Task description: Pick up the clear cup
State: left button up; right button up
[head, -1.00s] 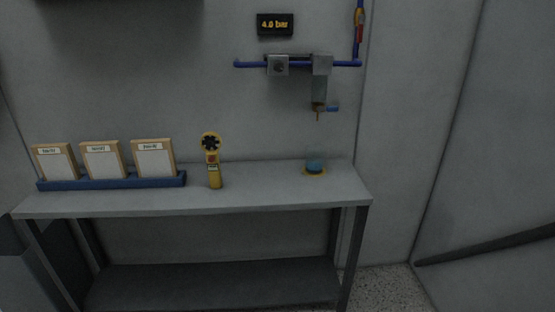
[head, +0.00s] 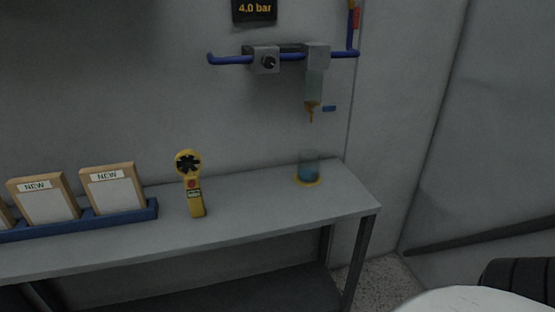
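The clear cup (head: 308,164) stands upright near the right end of the grey table (head: 235,213), on a small yellow pad (head: 309,183). Its lower part looks blue, perhaps with liquid in it. The cup is below a dispenser nozzle on the wall and apart from it. Neither of my grippers shows in the head view. A white and black part, probably of my own right arm, shows at the bottom right corner.
A yellow handheld meter (head: 190,184) stands left of the cup. Framed cards (head: 114,190) stand in a blue rack (head: 152,209) further left. Above the cup are a filter unit (head: 314,85) and a blue pipe (head: 230,60). The table top between meter and cup is clear.

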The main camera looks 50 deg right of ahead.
aim_at(308, 166)
jog(key=z, duration=0.45)
jog(key=i, duration=0.8)
jog(key=z, duration=0.65)
